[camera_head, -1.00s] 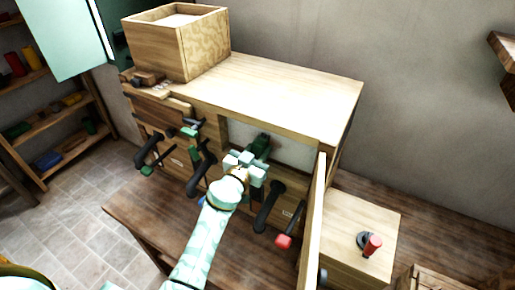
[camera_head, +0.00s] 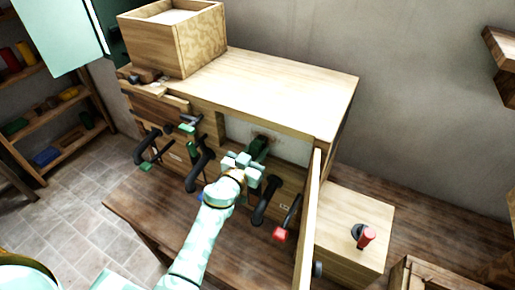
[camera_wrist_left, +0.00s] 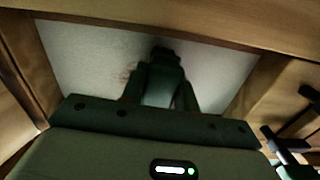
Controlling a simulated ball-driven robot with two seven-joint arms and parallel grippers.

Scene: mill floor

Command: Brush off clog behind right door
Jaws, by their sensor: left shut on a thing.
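The right door (camera_head: 309,220) of the wooden cabinet (camera_head: 270,80) stands open, seen nearly edge-on in the head view. Behind the opening is a pale back panel (camera_head: 290,147), also in the left wrist view (camera_wrist_left: 85,60). A faint reddish-brown smudge (camera_wrist_left: 128,72), apparently the clog, shows on it beside my fingers. My left gripper (camera_head: 258,148) reaches into the opening. In the wrist view my left gripper (camera_wrist_left: 160,85) is shut on a grey, dark-tipped thing, apparently a brush (camera_wrist_left: 160,92). I cannot tell whether its tip touches the panel. My right gripper is out of view.
Dark curved handles (camera_head: 266,200) and a red-ended lever (camera_head: 280,234) project from the cabinet's front, close to my left arm. A wooden box (camera_head: 200,45) sits on top. A red-handled object (camera_head: 367,237) stands on a low block (camera_head: 350,255) at the right.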

